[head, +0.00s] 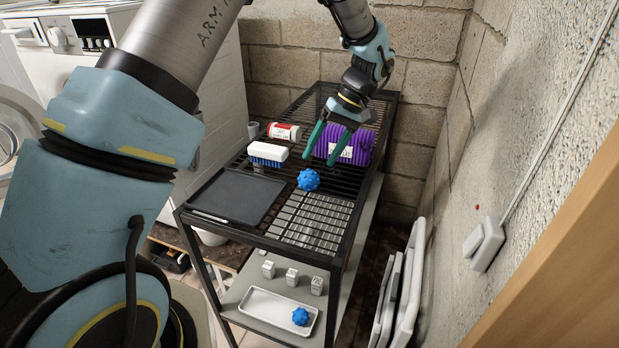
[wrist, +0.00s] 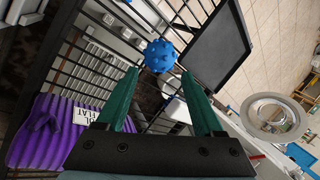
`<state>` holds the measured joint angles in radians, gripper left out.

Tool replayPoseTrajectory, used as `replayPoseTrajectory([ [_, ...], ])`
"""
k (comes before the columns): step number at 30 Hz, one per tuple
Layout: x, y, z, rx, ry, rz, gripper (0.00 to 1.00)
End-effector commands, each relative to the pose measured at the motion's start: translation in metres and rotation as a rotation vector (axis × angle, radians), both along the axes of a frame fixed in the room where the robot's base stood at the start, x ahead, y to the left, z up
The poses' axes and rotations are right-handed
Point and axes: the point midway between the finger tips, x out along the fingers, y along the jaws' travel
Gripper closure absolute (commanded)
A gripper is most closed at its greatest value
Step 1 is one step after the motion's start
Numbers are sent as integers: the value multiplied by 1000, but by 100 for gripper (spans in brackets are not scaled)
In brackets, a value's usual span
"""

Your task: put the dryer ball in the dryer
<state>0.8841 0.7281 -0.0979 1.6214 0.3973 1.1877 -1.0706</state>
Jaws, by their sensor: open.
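A blue knobbly dryer ball (head: 308,180) sits on top of the black wire rack, right of a dark tray. In the wrist view the ball (wrist: 160,56) shows just beyond my fingertips. My gripper (head: 318,160) is open and empty above the rack, close to the ball and apart from it; its green fingers also show in the wrist view (wrist: 160,74). A second blue knobbly ball (head: 300,316) lies in a white tray on the lower shelf. A white front-loading machine (head: 195,70) stands at left; a round door ring (wrist: 290,118) shows in the wrist view.
Small white blocks (head: 292,277) stand on the lower shelf. A block wall (head: 428,95) closes the back and right.

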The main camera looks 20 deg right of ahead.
Motion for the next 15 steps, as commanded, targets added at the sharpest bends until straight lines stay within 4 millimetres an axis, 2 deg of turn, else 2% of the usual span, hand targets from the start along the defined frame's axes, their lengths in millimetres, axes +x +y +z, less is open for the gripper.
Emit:
replayPoseTrajectory([
  [5,1,6,-10,1,3,1,31],
  [12,4,21,-42,1,3,1,31],
  [15,4,23,-48,0,1,0,31],
])
